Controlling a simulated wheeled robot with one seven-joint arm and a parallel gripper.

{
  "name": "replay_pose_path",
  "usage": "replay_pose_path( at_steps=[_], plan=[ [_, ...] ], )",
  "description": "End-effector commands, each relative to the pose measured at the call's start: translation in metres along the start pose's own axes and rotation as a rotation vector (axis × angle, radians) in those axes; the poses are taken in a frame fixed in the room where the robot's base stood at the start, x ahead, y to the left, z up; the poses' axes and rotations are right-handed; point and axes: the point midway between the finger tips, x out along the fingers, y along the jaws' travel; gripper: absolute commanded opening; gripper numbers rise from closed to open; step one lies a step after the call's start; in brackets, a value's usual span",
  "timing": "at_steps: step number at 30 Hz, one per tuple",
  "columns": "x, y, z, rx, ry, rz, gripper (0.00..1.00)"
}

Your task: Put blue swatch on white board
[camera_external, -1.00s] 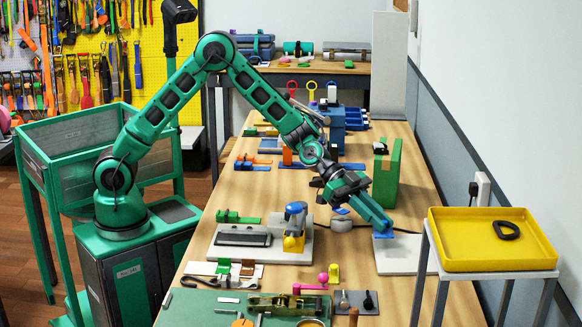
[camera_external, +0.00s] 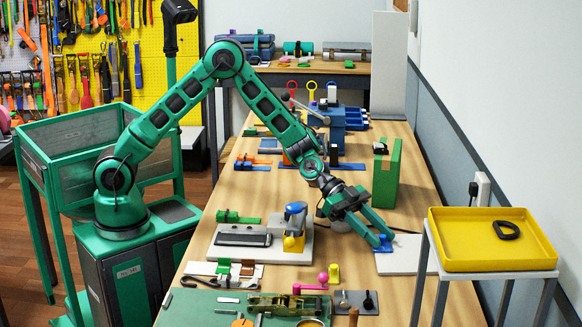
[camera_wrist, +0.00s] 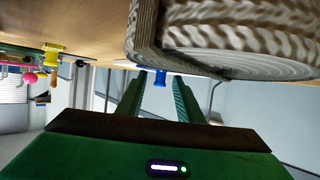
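The blue swatch (camera_external: 384,247) is small and is at the left part of the white board (camera_external: 408,262), which lies flat on the bench. My gripper (camera_external: 380,242) is low over the board's left edge, its two green fingers spread either side of the swatch. In the wrist view the fingers (camera_wrist: 155,82) are clearly apart, and the blue swatch (camera_wrist: 160,77) shows between their tips with gaps on both sides. A pale strip of the board (camera_wrist: 150,69) shows behind it. The fingers partly hide the swatch in the external view.
A tall green block (camera_external: 387,174) stands just behind my gripper. A yellow tray (camera_external: 480,266) on a stand is to the right. A pale base with a clamp (camera_external: 295,228) is to the left. A large grey, wavy-textured round thing (camera_wrist: 235,35) fills the wrist view's upper right.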

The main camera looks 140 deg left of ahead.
Motion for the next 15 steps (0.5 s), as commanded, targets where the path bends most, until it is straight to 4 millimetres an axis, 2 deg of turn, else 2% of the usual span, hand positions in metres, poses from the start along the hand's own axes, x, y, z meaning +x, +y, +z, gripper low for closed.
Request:
replay_pose_path(
  at_steps=[4,7,15],
  plan=[
    [-0.003,0.0,-0.002,0.0,0.0,-0.001,0.33],
    [-0.014,-0.001,-0.002,0.0,0.0,-0.002,0.33],
    [-0.066,-0.001,-0.002,-0.001,-0.001,-0.003,0.33]
  ],
)
